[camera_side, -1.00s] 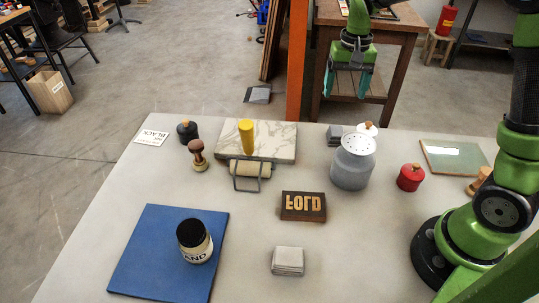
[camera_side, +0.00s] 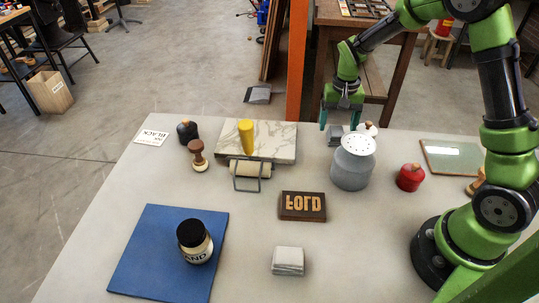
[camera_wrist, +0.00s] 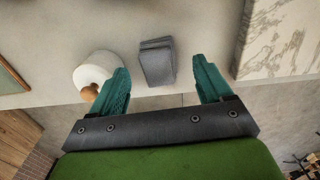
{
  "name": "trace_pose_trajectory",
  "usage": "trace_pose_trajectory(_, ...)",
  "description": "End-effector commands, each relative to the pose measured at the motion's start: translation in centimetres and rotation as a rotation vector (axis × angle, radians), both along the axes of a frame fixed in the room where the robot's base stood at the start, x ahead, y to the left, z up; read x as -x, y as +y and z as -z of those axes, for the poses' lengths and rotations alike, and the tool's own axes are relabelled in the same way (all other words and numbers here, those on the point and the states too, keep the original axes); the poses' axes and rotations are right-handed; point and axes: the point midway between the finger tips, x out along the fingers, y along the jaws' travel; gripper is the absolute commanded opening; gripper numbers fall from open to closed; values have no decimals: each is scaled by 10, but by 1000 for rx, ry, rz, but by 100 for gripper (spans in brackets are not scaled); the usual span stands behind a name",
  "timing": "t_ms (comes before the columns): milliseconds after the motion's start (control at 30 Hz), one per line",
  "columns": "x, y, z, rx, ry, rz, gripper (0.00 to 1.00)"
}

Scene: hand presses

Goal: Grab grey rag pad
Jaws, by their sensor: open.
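A grey rag pad (camera_side: 336,133), a small folded stack, lies near the far edge of the table behind the grey perforated canister, which stands close in front of it. In the wrist view the pad (camera_wrist: 157,63) shows between and just beyond my two teal fingers. My gripper (camera_side: 339,124) is open and empty, pointing down above the pad at the far table edge. Whether the fingertips are level with the pad I cannot tell.
The canister (camera_side: 352,163) and a white round-lidded jar (camera_side: 367,129) stand close to the pad; the jar (camera_wrist: 95,72) is right beside one finger in the wrist view. A marble slab (camera_side: 275,141) lies to the left. A red pot (camera_side: 410,177) stands to the right.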

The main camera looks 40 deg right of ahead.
Motion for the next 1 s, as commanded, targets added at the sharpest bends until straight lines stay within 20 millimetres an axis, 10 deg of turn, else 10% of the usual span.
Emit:
trace_pose_trajectory(567,-2,-5,43,-1,1,-1,77)
trace_pose_trajectory(900,-2,-5,42,-1,1,0,25)
trace_pose_trajectory(1000,-2,-5,42,-1,1,0,23)
